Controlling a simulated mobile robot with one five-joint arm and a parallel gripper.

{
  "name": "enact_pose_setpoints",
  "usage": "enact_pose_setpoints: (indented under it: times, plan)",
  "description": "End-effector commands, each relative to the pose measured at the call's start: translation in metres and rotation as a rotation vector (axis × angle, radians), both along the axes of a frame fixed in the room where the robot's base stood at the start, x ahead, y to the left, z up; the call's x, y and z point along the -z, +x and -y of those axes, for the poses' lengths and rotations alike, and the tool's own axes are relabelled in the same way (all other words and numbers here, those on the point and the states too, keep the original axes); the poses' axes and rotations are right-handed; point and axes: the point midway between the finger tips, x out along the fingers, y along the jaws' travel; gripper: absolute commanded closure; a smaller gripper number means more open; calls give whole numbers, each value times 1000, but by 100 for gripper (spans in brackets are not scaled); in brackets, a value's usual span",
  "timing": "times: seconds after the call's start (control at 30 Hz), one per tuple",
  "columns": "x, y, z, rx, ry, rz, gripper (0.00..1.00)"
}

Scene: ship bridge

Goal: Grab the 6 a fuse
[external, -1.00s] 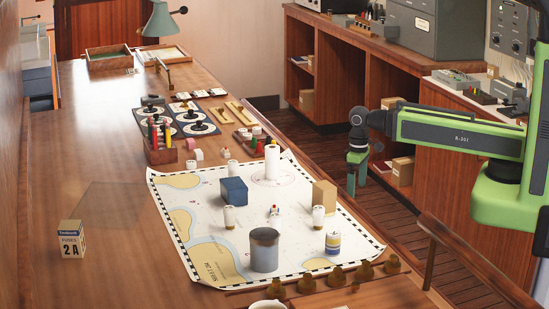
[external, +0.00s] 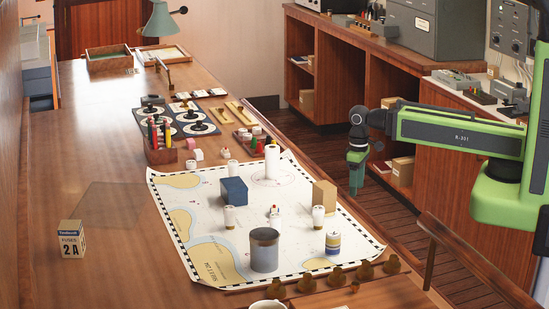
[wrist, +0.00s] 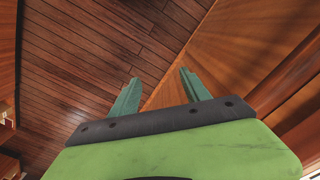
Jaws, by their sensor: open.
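Several small white cylinders that look like fuses stand upright on the chart (external: 210,266): a left one (external: 229,218), a middle one (external: 275,217) and a right one (external: 318,218). A larger cylinder with blue and yellow bands (external: 333,243) stands at the front right, and a tall white one (external: 272,163) at the back. I cannot read a 6 A marking on any of them. My gripper (external: 356,180) hangs pointing down beyond the table's right edge, apart from all of them. In the wrist view my gripper (wrist: 158,84) is open and empty over the floor.
A grey can (external: 264,250), a blue block (external: 234,190) and a tan block (external: 324,196) stand among the cylinders. A box marked FUSES 2A (external: 71,239) is at the left. Brass pieces (external: 335,275) line the front. A chair rail (external: 470,255) is at the right.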

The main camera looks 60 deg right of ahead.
Motion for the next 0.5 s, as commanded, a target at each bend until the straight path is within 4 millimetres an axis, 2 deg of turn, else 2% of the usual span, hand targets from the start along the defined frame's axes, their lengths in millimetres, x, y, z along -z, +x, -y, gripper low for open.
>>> enact_pose_setpoints:
  times: [0.17, 0.2, 0.3, 0.5]
  plan:
    - [-80, 5, 0, 1, 0, 14, 45]
    - [-102, 7, 0, 1, 0, 19, 45]
    - [-146, 12, -1, -5, 1, 31, 45]
    - [-213, 32, -15, -66, 14, 52, 45]
